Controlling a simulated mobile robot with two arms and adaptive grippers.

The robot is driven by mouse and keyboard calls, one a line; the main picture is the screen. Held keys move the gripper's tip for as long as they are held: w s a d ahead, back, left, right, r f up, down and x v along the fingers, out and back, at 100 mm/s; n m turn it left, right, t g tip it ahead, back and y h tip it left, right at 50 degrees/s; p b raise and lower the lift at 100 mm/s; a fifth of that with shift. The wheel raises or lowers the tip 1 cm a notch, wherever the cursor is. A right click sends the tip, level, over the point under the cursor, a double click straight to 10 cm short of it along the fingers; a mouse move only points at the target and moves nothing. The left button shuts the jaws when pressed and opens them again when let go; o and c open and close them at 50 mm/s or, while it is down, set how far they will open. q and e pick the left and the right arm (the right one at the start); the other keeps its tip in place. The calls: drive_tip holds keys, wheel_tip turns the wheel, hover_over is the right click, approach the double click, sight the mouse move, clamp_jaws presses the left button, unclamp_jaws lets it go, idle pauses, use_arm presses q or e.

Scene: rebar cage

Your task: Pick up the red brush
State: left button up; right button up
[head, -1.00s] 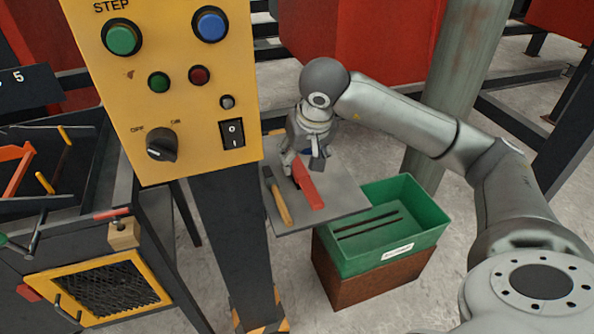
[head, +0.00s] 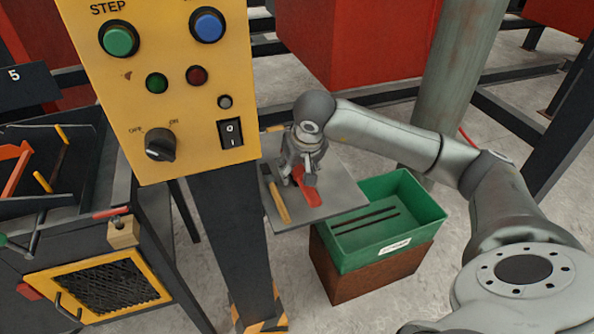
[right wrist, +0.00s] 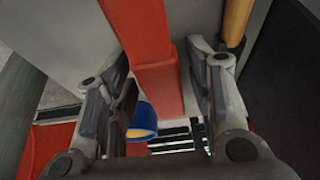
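The red brush (head: 307,197) lies on a grey plate (head: 343,191) beside the yellow control post. My right gripper (head: 298,181) is down over its far end and hides part of it. In the right wrist view the red brush (right wrist: 152,62) runs between the two fingers. The fingers of my right gripper (right wrist: 161,70) stand apart on either side of it, with a narrow gap showing at the right finger. Contact at the left finger is hard to tell. My left gripper is not in view.
A yellow-handled tool (head: 279,203) lies left of the brush. A blue and yellow object (right wrist: 143,119) shows near the brush. A green bin (head: 428,212) on a brown block stands to the right. The yellow control panel (head: 190,105) stands close on the left.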

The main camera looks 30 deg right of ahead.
drive_tip(key=c, duration=0.9)
drive_tip(key=shift+o, duration=0.2)
wheel_tip(320, 180, up, 10)
drive_tip(key=shift+r, duration=0.1)
